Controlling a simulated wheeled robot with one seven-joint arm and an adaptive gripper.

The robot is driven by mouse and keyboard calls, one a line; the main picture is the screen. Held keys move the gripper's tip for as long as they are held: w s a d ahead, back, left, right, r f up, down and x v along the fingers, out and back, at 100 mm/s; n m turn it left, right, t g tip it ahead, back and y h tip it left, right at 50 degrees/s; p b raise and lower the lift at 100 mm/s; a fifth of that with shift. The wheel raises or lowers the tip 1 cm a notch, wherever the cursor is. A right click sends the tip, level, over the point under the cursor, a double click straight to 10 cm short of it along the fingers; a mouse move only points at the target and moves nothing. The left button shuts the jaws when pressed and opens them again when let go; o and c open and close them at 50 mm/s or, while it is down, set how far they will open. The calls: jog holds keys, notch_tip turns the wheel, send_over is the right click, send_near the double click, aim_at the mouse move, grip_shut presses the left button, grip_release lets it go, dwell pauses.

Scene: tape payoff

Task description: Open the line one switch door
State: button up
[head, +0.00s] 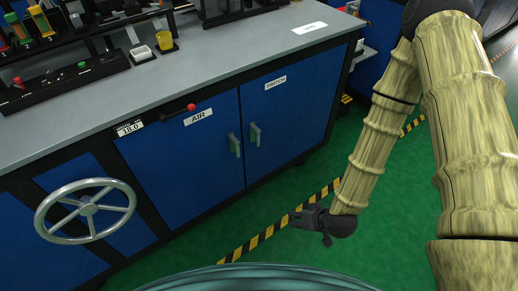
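A blue cabinet door (300,100) is shut in the front of the grey-topped bench. It bears a white label (275,83) that seems to read SWITCH. Its upright grey-green handle (254,134) is near the door's left edge. The neighbouring blue door (180,165), labelled AIR (198,117), is also shut, with its own handle (235,145) near its right edge. My gripper (298,217) is low over the floor, in front of and to the right of the handles, apart from both doors. It is small and dark here, and its finger opening cannot be made out.
A large grey handwheel (87,210) sticks out at the left of the bench front. A red-knobbed lever (191,107) juts out above the AIR door. Yellow-black tape (262,237) crosses the green floor. The floor before the doors looks clear.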

jog(key=w+a+f+n+t+y+b, duration=0.1)
jog(key=w+a+t+y+b, duration=0.15)
jog(key=w+b, duration=0.45)
jog(key=w+a+f+n+t+y+b, duration=0.1)
jog(key=w+a+t+b, duration=0.15)
jog(key=w+b, duration=0.4)
jog(key=n+t+y+b, duration=0.3)
jog(key=t+y+b, duration=0.1)
jog(key=b, duration=1)
send_near(259, 139)
jog(key=shift+h, duration=0.25)
jog(key=b+x, duration=0.3)
jog(key=x, duration=0.6)
jog(key=shift+a+f+b, duration=0.1)
jog(key=shift+a+b, duration=0.05)
jog(key=shift+b, duration=0.15)
jog(key=shift+x, duration=0.75)
grip_shut()
